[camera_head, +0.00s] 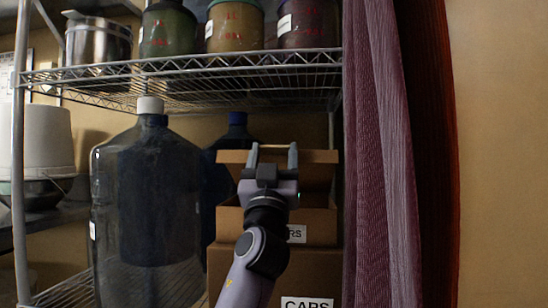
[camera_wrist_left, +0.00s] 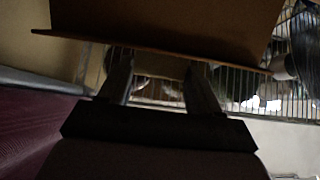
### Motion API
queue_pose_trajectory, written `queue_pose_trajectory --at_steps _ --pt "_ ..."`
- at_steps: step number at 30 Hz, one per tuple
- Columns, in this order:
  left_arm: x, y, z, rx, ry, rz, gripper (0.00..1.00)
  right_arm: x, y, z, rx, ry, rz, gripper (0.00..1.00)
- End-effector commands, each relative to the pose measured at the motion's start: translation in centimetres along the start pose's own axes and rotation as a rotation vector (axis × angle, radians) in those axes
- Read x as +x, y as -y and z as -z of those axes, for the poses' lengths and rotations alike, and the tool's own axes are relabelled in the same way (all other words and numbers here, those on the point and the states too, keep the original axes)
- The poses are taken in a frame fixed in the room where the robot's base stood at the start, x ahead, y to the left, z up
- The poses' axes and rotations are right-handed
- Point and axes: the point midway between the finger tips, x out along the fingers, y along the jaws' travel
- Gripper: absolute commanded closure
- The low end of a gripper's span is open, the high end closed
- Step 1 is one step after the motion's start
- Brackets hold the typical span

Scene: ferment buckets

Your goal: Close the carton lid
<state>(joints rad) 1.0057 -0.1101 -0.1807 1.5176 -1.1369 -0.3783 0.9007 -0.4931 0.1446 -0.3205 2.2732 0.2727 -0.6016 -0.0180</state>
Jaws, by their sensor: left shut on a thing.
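The brown carton (camera_head: 318,222) sits on top of another labelled carton on the rack. Its lid (camera_head: 319,157) stands raised above the box, with a dark gap under its front edge. My left gripper (camera_head: 273,150) is in front of the carton, fingers pointing up at the lid, and is shut on the lid. In the left wrist view, the lid (camera_wrist_left: 165,22) fills the top as a brown panel, with the fingertips (camera_wrist_left: 159,66) at its edge. The exact contact is dark and hard to see. My right gripper is not in view.
A large dark bottle (camera_head: 146,215) with a white cap stands left of the carton, a blue-capped one (camera_head: 237,130) behind. A wire shelf (camera_head: 190,72) with jars hangs above. A purple curtain (camera_head: 385,180) is close on the right. The lower carton (camera_head: 232,285) supports the upper one.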

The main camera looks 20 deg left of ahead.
Motion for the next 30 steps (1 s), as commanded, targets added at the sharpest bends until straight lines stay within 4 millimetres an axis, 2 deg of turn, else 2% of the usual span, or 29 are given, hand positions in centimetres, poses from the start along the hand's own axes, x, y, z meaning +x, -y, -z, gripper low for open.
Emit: queue_pose_trajectory --at_steps 1,9,10,12,23,30 --pt "-0.2 0.1 -1.0 0.000 0.022 0.004 0.91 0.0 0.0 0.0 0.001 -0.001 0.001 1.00" --pt "-0.2 0.1 -1.0 0.000 0.023 0.005 0.92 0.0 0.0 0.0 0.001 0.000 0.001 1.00" --pt "-0.2 0.1 -1.0 0.000 0.023 0.005 0.30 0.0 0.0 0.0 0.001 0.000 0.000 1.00" --pt "-0.2 0.1 -1.0 0.001 0.021 0.004 0.11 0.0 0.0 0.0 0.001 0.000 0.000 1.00" --pt "-0.2 0.0 -0.5 0.001 0.010 0.002 0.11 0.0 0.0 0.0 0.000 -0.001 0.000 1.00" --pt "-2.4 0.0 -0.5 -0.001 0.012 0.001 0.11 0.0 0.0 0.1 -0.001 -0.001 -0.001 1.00"
